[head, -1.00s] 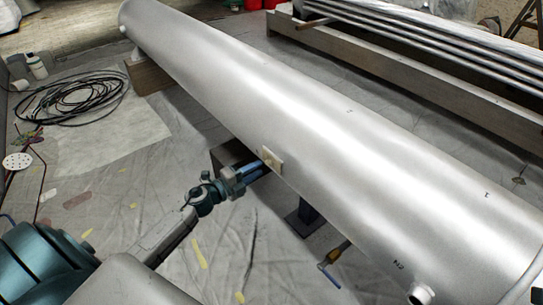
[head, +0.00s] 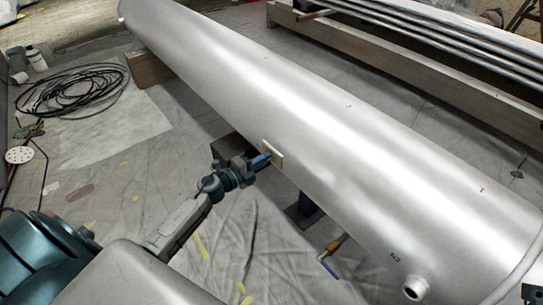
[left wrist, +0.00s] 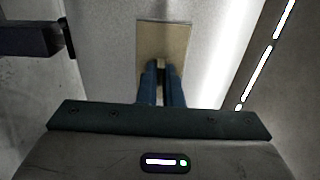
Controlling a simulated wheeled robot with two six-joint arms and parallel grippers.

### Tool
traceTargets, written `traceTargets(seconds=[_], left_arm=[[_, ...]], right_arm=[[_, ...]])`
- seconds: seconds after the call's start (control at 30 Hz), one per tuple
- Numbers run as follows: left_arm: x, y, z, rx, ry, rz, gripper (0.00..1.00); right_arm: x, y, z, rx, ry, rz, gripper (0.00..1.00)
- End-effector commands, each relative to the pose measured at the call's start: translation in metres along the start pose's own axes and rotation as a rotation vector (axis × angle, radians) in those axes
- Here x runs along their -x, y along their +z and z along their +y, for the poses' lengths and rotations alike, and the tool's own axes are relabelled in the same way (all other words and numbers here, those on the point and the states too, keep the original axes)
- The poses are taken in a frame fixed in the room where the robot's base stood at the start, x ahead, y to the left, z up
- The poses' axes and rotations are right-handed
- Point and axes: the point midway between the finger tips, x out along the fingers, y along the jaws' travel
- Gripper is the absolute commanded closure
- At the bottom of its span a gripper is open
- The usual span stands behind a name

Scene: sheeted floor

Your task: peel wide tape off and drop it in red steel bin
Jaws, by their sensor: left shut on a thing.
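The wide tape (head: 279,156) is a small pale tan patch on the lower near side of the big silver pipe (head: 330,140). My left gripper (head: 266,158) reaches it from the left, its blue fingers at the patch. In the left wrist view the tape (left wrist: 163,38) is a tan rectangle on the grey surface. The gripper's fingers (left wrist: 162,72) lie close together over its near end, shut on it. How much of the tape is loose is hard to tell.
A short valve stub (head: 415,287) sticks out of the pipe at lower right. Dark supports (head: 304,212) stand beneath it. Coiled black cable (head: 72,92) lies at left. Several long bars (head: 420,45) lie behind. The sheeted floor in front is mostly clear.

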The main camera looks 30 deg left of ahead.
Motion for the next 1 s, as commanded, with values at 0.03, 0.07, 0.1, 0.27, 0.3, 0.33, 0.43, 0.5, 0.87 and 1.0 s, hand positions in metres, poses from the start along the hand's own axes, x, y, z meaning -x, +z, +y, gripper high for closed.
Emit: traceTargets(seconds=[0.03, 0.07, 0.1, 0.27, 0.3, 0.33, 0.43, 0.5, 0.87, 1.0], left_arm=[[0.0, 0.0, 0.0, 0.0, 0.0, 0.0, 0.96], [0.0, 0.0, 0.0, 0.0, 0.0, 0.0, 1.0], [0.0, 0.0, 0.0, 0.0, 0.0, 0.0, 1.0], [0.0, 0.0, 0.0, 0.0, 0.0, 0.0, 1.0], [0.001, 0.0, 0.0, 0.0, 0.0, 0.0, 1.0], [0.002, 0.0, 0.0, 0.0, 0.0, 0.0, 1.0], [0.005, 0.0, 0.0, 0.0, 0.0, 0.0, 1.0], [0.007, 0.0, 0.0, -0.001, 0.0, -0.001, 1.0], [0.018, 0.001, 0.001, -0.002, 0.001, -0.001, 1.0], [0.022, 0.0, 0.0, -0.001, 0.0, 0.0, 1.0]], right_arm=[[0.0, 0.0, 0.0, 0.0, 0.001, 0.0, 0.64], [0.0, 0.0, 0.0, 0.0, 0.002, 0.0, 0.64], [0.0, 0.0, 0.0, 0.0, 0.002, 0.0, 0.64], [0.0, 0.0, 0.0, 0.001, 0.006, 0.0, 0.64], [0.0, -0.001, 0.0, 0.001, 0.007, 0.001, 0.64], [0.0, -0.001, 0.0, 0.001, 0.008, 0.001, 0.64], [0.001, -0.001, 0.0, 0.001, 0.009, 0.001, 0.64], [0.001, -0.001, 0.0, 0.002, 0.009, 0.002, 0.64], [0.003, -0.001, 0.0, 0.001, 0.007, 0.002, 0.64], [0.004, -0.001, 0.0, 0.0, 0.003, 0.002, 0.64]])
